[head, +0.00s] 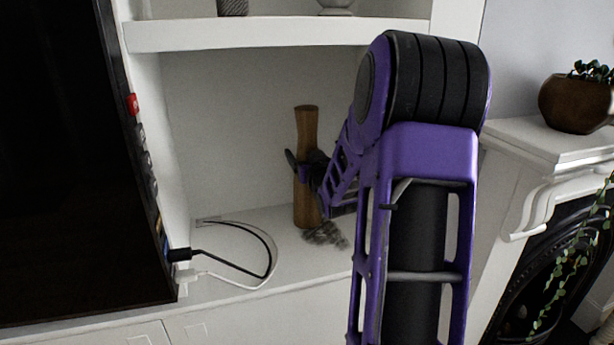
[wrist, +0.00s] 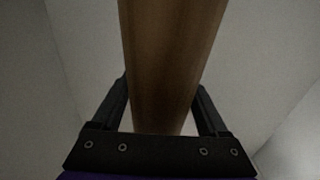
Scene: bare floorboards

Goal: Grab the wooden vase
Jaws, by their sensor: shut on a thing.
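The wooden vase (head: 306,128) is tall, brown and narrow at the waist. It stands upright, or nearly so, in the white alcove in the head view. My gripper (head: 301,168) is at its middle, with a dark finger showing on its left side. In the wrist view the vase (wrist: 168,60) fills the space between the two black fingers of my gripper (wrist: 166,105). The gripper is shut on the vase. My purple arm hides the right part of the alcove. I cannot tell whether the vase's base touches the surface below.
A white shelf (head: 280,35) runs above the vase. A black screen (head: 60,160) stands at the left, with black and white cables (head: 262,270) on the cabinet top (head: 240,287). A mantel (head: 550,140) with a brown plant pot (head: 578,103) is at the right.

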